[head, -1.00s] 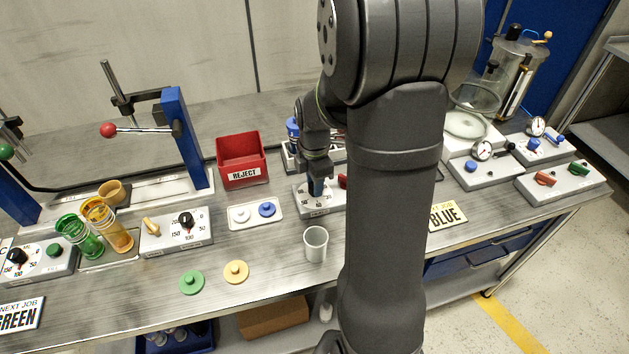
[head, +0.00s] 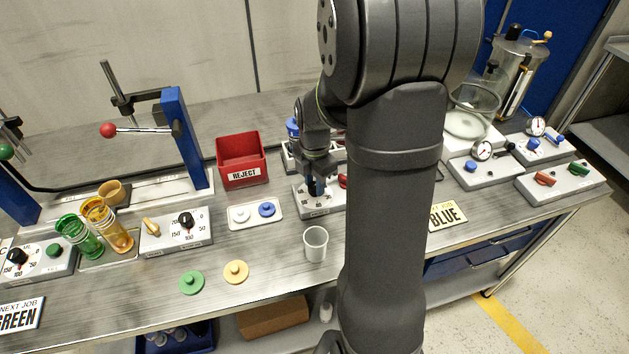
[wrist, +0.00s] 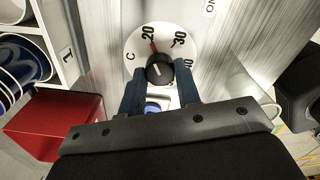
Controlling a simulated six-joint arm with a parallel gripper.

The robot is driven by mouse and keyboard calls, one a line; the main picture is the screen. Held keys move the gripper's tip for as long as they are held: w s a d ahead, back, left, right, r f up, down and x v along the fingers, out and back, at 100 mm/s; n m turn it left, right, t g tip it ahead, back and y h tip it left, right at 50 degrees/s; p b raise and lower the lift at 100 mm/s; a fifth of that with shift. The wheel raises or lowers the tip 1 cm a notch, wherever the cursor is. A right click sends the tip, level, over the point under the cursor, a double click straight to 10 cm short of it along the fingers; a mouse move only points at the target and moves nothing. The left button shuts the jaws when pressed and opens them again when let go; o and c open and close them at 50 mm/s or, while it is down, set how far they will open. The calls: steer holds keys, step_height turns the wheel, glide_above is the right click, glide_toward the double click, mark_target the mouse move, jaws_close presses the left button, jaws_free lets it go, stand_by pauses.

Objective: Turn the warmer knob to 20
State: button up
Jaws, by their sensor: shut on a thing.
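The warmer knob is a black round knob (wrist: 159,68) with a red pointer line, on a white dial (wrist: 183,50) marked 20, 30 and 40. In the wrist view the red line points at or very near the 20 mark. My gripper (wrist: 159,75) has its two dark blue fingers on either side of the knob, shut on it. In the head view my gripper (head: 317,184) is down over the warmer panel (head: 322,208), and the arm hides part of the panel's right side.
A red REJECT bin (head: 242,160) stands left and behind. Another dial box (head: 177,235) is farther left.

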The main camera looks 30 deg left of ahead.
steer(key=o, duration=1)
step_height(320, 180, up, 18)
steer(key=shift+f, duration=0.25)
steer(key=shift+f, duration=0.15)
step_height(320, 180, down, 17)
steer(key=shift+f, duration=0.1)
stand_by(0.4)
